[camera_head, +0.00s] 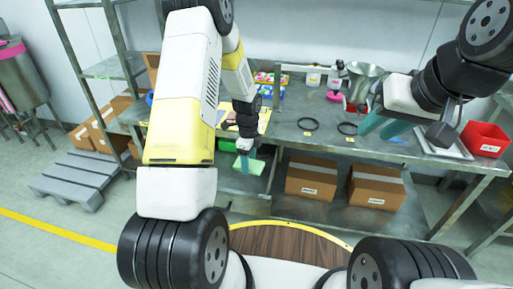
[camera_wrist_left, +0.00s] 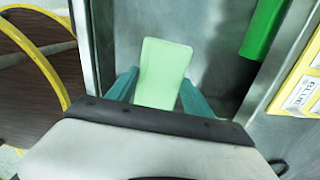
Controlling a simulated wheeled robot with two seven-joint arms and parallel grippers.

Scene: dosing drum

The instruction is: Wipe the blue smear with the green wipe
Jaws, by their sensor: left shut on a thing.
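My left gripper (camera_head: 247,153) is shut on the light green wipe (camera_head: 250,166) and holds it in front of the workbench, below the level of its top. In the left wrist view the wipe (camera_wrist_left: 162,72) sits between the two teal fingers as a pale green flat piece. My right gripper (camera_head: 384,122) is at the right, over the bench's front edge. Its teal fingers are apart with nothing seen between them. I cannot make out the blue smear in either view; my left arm hides part of the bench.
The metal workbench (camera_head: 310,143) holds black rings (camera_head: 308,124), bottles (camera_head: 313,77), a metal funnel (camera_head: 362,80) and a red bin (camera_head: 484,139). Cardboard boxes (camera_head: 312,177) stand on its lower shelf. A yellow-edged labelled item (camera_wrist_left: 302,88) is close at right in the wrist view.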

